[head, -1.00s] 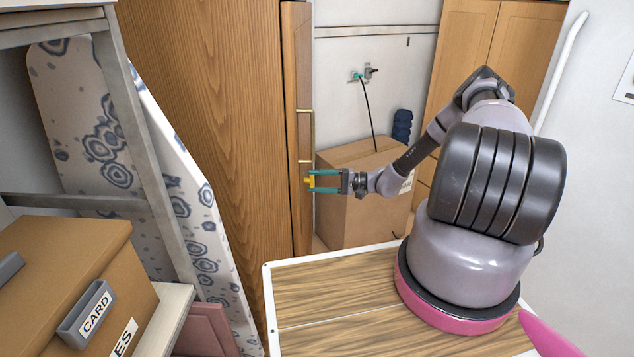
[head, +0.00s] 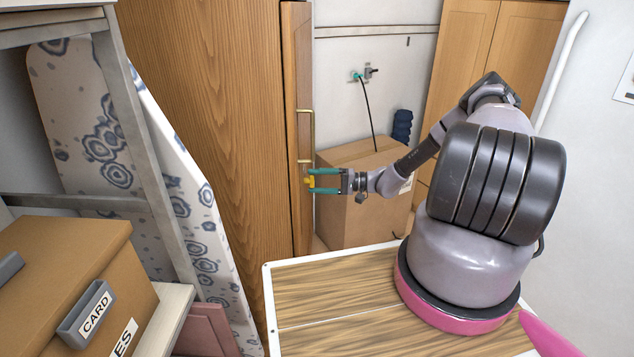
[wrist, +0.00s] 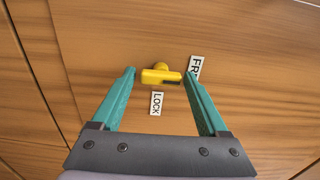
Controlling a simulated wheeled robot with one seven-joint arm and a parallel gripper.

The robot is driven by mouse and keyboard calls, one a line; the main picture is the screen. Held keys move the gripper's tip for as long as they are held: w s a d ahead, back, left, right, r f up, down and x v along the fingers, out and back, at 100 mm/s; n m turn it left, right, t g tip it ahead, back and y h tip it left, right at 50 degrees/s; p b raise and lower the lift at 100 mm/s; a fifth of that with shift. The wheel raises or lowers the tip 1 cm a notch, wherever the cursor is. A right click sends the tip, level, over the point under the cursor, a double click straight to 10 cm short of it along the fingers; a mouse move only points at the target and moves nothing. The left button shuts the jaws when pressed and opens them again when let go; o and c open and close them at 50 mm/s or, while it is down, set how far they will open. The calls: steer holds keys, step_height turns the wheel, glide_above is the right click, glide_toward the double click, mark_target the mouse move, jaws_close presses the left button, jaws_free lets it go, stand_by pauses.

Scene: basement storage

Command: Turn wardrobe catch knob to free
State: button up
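The yellow catch knob (wrist: 160,76) sits on the wooden wardrobe door (head: 298,100). In the wrist view its bar lies crosswise, with its dark-marked end toward the right, by the partly hidden "FR..." label (wrist: 194,68). The "LOCK" label (wrist: 156,103) is below the knob. The knob also shows small in the head view (head: 309,181). My gripper (wrist: 158,76) has its teal fingers apart, one on each side of the knob. The right fingertip is close to the bar's end; I cannot tell whether it touches. The left fingertip looks slightly apart from the knob.
A brass handle (head: 312,135) is on the door above the knob. A cardboard box (head: 350,215) stands behind my gripper. A patterned ironing board (head: 110,150) and a shelf with boxes (head: 60,270) stand at the left.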

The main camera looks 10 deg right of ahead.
steer(key=shift+o, duration=0.3)
steer(key=v, duration=1)
steer(key=shift+d, duration=0.4)
steer(key=shift+r, duration=0.1)
